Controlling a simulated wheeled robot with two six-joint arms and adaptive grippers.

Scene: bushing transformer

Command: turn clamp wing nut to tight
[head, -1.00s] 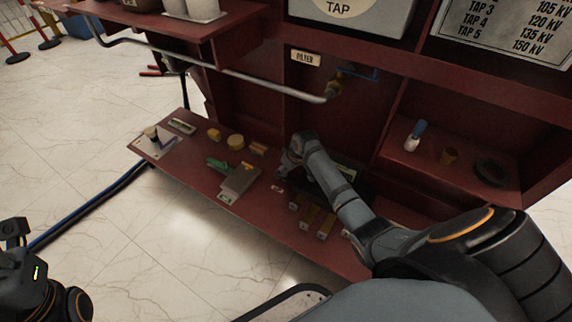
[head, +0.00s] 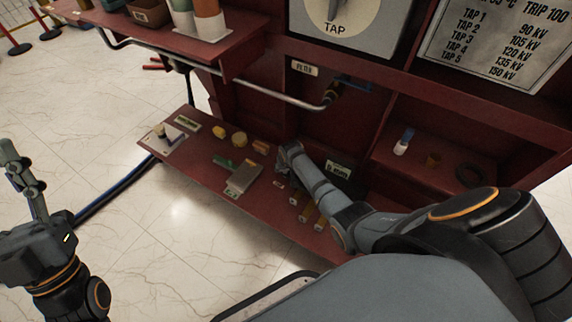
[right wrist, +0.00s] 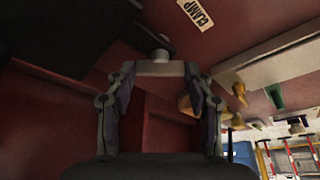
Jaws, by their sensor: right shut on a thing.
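The clamp wing nut (right wrist: 155,68) shows in the right wrist view as a pale grey bar with a round stud end above it, against the red panel. A white CLAMP label (right wrist: 195,14) is just above and right of it. My right gripper (right wrist: 158,76) has its two fingertips at either end of this bar and is shut on it. In the head view my right gripper (head: 284,158) reaches down to the red shelf, and its fingers and the nut are hidden or too small to make out. My left gripper (head: 18,170) is raised at the left edge, away from everything; its opening is unclear.
The low red shelf (head: 205,175) carries a grey block (head: 243,179), yellow parts (head: 238,139) and several brass-coloured pieces (head: 309,212). A grey pipe (head: 265,96) crosses above. A right cubby holds a blue-and-white bottle (head: 404,142) and a dark ring (head: 470,175). Floor at left is open.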

